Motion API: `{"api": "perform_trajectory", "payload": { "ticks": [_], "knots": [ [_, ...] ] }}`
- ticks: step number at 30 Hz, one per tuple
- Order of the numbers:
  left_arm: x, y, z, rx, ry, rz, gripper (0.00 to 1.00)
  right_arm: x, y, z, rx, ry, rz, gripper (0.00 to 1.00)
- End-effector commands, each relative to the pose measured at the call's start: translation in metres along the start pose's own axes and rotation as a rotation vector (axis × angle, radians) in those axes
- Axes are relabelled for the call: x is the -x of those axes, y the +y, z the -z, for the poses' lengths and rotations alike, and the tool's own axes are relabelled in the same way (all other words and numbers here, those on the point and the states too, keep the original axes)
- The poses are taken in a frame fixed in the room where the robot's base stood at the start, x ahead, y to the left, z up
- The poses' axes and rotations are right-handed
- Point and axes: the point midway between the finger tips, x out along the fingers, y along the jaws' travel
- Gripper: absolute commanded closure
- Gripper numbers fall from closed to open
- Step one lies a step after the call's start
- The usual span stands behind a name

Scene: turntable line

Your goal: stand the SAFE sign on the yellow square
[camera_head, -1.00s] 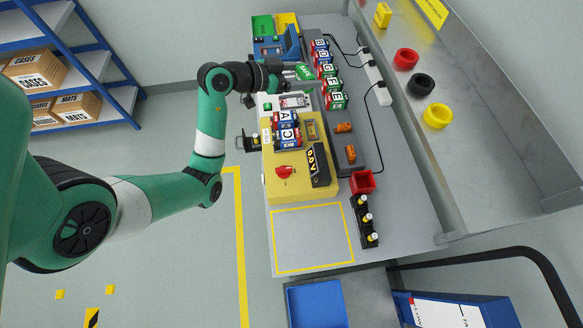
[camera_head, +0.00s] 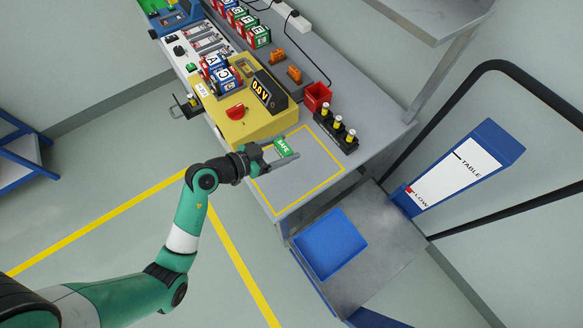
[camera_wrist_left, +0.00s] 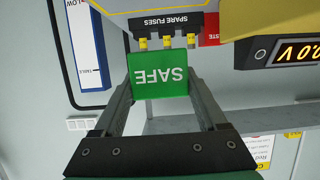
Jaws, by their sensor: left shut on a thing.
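The green SAFE sign (camera_head: 283,147) is between the fingers of my left gripper (camera_head: 283,155), which is shut on it. In the head view the sign shows over the upper left part of the yellow-outlined square (camera_head: 328,182) on the bench. I cannot tell whether its lower edge touches the bench. In the left wrist view the SAFE sign (camera_wrist_left: 159,75) faces the camera with its lettering upside down, between both fingers (camera_wrist_left: 160,95). My right gripper is not in view.
The yellow tester box (camera_head: 250,125) with its 0.0 V display (camera_head: 262,91) stands just behind the square. A black spare fuse holder (camera_head: 337,132) and a red bin (camera_head: 317,97) stand to its right. A blue tray (camera_head: 329,245) lies on the lower cart. The square's interior is otherwise clear.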

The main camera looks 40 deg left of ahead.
Motion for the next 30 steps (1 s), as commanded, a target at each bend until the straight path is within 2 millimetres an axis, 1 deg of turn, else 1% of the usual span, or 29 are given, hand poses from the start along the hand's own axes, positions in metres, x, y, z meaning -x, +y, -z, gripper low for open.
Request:
{"api": "perform_trajectory", "payload": {
  "ticks": [2, 4, 9, 11, 12, 17, 21, 23, 24, 30],
  "knots": [
    [-0.001, 0.0, -0.001, 0.0, 0.0, 0.0, 0.81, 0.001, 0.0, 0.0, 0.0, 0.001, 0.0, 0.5],
    [-0.003, 0.0, -0.009, 0.001, -0.001, 0.0, 0.81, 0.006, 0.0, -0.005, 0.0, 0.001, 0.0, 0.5],
    [-0.017, 0.0, -0.047, 0.002, -0.003, 0.0, 0.81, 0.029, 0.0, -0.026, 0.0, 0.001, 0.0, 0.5],
    [-0.02, 0.0, -0.057, 0.003, -0.002, 0.0, 0.81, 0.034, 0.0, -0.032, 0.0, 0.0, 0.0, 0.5],
    [-0.022, 0.0, -0.061, 0.003, -0.002, 0.0, 0.81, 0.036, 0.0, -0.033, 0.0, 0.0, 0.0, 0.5],
    [-0.022, 0.0, -0.062, 0.001, -0.001, 0.001, 0.81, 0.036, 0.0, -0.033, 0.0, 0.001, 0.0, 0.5],
    [-0.031, 0.0, -0.086, 0.002, -0.002, 0.001, 0.81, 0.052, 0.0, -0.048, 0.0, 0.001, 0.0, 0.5],
    [-0.034, 0.0, -0.095, 0.003, -0.002, 0.002, 0.81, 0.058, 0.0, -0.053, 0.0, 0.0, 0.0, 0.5],
    [-0.035, -0.001, -0.097, 0.002, -0.001, 0.002, 0.81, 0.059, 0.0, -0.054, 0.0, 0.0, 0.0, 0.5],
    [-0.034, 0.0, -0.093, 0.001, -0.001, 0.001, 0.81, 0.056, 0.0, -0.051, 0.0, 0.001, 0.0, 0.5]
  ]
}}
